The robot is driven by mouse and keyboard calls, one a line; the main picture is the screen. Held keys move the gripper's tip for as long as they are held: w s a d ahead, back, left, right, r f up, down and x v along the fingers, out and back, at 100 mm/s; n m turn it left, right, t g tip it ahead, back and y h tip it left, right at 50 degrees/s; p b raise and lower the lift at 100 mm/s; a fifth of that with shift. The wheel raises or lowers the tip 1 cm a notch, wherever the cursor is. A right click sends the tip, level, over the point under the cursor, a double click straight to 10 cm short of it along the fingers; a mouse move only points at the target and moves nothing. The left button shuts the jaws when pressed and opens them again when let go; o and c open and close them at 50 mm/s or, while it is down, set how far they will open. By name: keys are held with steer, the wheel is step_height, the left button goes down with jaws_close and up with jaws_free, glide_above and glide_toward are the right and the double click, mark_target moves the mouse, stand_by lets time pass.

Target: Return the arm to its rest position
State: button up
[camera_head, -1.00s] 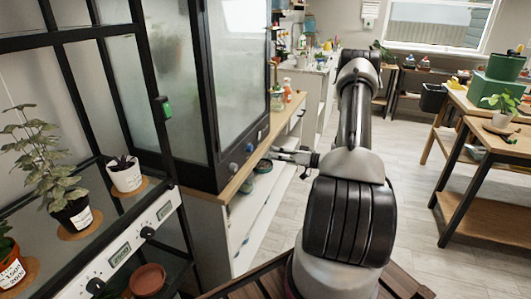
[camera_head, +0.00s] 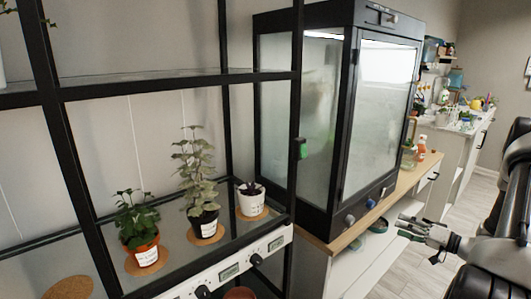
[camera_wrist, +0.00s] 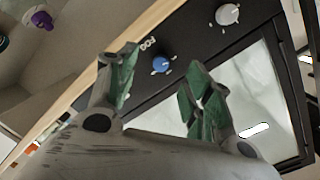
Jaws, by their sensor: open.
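My gripper (camera_head: 418,229) is at the right of the head view, in front of the wooden counter that carries the dark glass-fronted cabinet. My arm folds in from the right edge and is partly cut off. In the wrist view my gripper (camera_wrist: 160,95) has its two green-padded fingers spread apart with nothing between them. Beyond the fingers are the cabinet's blue knob (camera_wrist: 161,64), its grey knob (camera_wrist: 227,14) and its glass.
The glass-fronted cabinet (camera_head: 330,120) stands close left of my gripper on the wooden counter (camera_head: 375,213). A black-framed shelf holds several potted plants, including a tall one (camera_head: 200,180). An orange-capped bottle (camera_head: 421,148) stands behind. Floor (camera_head: 405,270) shows below my gripper.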

steer(key=s+a+f+m+g+y, duration=0.1)
steer(key=s+a+f+m+g, duration=0.25)
steer(key=s, duration=0.25)
steer(key=s+a+r+m+g, duration=0.1)
steer(key=s+a+r+g, duration=0.4)
steer(key=s+r+g, duration=0.45)
steer(key=s+a+r+n+t+h, duration=0.1)
steer(key=s+r+h, duration=0.3)
steer(key=r, duration=0.4)
steer(key=s+a+r+n+t+h, duration=0.2)
steer(key=s+a+r+n+h, duration=0.1)
steer(key=r, duration=0.6)
steer(key=s+a+r+n+t+h, duration=0.1)
steer(key=s+a+r+n+h, duration=0.2)
steer(key=s+r, duration=0.4)
steer(key=shift+s+a+r+n+h, duration=0.15)
steer(key=shift+a+r+n+h, duration=0.2)
steer(key=shift+r+h, duration=0.4)
steer(key=shift+f, duration=0.1)
